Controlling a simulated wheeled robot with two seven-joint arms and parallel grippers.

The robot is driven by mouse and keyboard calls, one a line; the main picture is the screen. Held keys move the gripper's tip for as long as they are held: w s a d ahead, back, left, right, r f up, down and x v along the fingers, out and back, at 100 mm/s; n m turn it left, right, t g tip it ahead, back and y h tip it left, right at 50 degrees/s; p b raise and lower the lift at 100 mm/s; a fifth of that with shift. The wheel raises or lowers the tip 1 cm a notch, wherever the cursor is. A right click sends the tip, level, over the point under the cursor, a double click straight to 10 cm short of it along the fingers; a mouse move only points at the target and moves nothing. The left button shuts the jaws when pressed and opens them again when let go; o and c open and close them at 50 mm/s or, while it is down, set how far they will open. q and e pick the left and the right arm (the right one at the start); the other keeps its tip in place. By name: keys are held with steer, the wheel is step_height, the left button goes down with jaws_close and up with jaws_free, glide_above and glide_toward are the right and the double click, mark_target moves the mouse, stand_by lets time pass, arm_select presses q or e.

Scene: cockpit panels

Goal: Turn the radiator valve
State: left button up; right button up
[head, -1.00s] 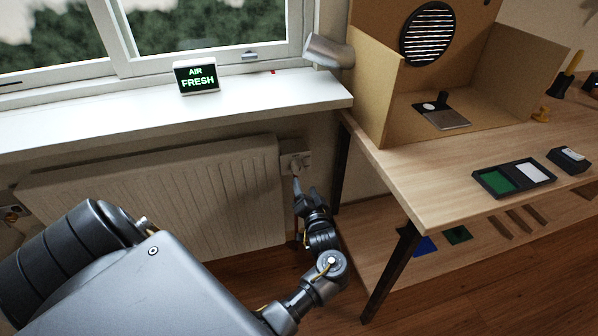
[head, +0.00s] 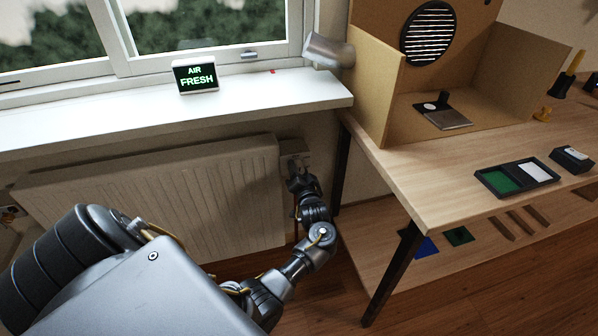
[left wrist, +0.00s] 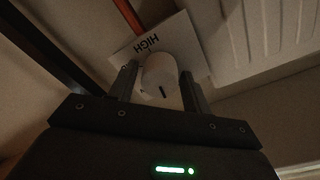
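The radiator valve is a round white knob (left wrist: 160,73) with a dark pointer mark, in front of a pale plate marked HIGH (left wrist: 147,43). In the head view the plate (head: 294,148) shows at the radiator's right end, and my gripper hides the knob. My left gripper (head: 298,178) reaches up to the valve. In the left wrist view its two fingers (left wrist: 159,82) stand on either side of the knob, with small gaps that suggest it is open around the knob; contact is hard to judge. My right gripper is not in view.
The white radiator (head: 150,200) hangs left of the valve, under the windowsill (head: 120,120) with its AIR FRESH sign (head: 195,77). A wooden table (head: 430,185) with a dark leg (head: 392,275) stands close on the right. A reddish pipe (left wrist: 127,18) runs by the plate.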

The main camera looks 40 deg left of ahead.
arm_select(q)
steer(key=c, duration=0.7)
steer(key=shift+r+n, duration=0.1)
steer(key=shift+n, duration=0.3)
steer(key=shift+n+p, duration=0.35)
steer(key=shift+n, duration=0.35)
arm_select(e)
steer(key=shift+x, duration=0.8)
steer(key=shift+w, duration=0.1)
arm_select(q)
steer(key=o, duration=1)
